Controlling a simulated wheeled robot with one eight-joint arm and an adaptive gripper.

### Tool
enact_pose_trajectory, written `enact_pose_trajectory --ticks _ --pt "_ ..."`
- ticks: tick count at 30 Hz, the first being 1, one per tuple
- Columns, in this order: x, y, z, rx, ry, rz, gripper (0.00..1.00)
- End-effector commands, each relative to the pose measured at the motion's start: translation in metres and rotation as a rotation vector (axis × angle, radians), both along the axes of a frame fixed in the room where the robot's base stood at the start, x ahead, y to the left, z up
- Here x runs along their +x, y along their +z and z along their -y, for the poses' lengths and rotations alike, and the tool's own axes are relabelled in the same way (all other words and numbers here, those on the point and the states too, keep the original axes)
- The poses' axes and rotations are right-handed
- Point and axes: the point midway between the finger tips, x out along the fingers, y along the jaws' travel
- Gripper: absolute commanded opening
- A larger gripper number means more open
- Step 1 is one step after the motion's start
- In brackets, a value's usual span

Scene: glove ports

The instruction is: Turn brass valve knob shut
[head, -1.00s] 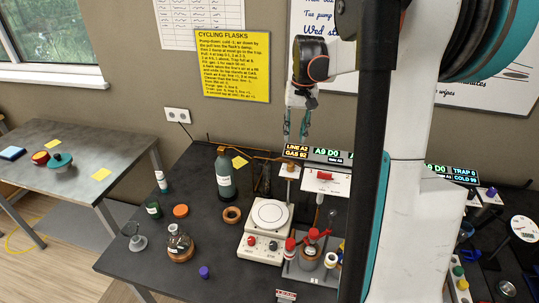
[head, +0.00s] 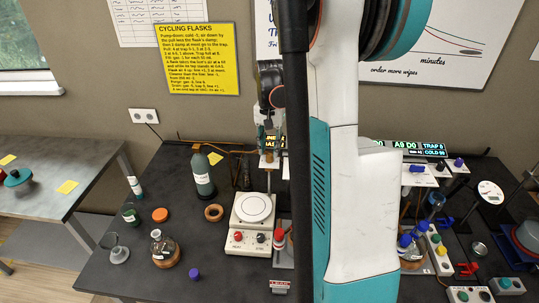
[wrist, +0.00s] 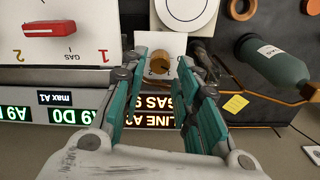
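The brass knob (wrist: 159,66) sits on a small white plate (wrist: 172,44) with a 2 marked beside it in the wrist view. In the head view the brass knob (head: 269,157) shows just below my gripper (head: 269,138), partly covered by the fingers. In the wrist view my gripper (wrist: 170,52) is open, with its two teal fingers apart and the knob showing between them, nearer the left finger. I cannot tell whether a finger touches the knob. A lit sign reading LINE and GAS (wrist: 160,108) is partly hidden behind the fingers.
A white panel with a red handle (wrist: 50,28) stands close beside the knob. A green gas bottle (head: 203,174) and brass pipe are on the other side. A hotplate (head: 253,211) stands in front. My arm hides much of the bench's middle in the head view.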

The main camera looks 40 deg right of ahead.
Motion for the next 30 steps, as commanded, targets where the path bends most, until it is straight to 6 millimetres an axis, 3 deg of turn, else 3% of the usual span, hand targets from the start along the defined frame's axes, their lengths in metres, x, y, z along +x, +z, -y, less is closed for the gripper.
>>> enact_pose_trajectory --ticks 6,18,22,30 --pt "0.0 -0.027 0.0 0.0 0.0 0.0 0.29" --pt "0.0 -0.034 0.0 0.0 0.001 0.0 0.29" --pt "0.0 -0.033 0.0 0.0 0.001 0.0 0.02" --pt "0.0 -0.034 0.0 0.0 0.036 0.0 0.0"
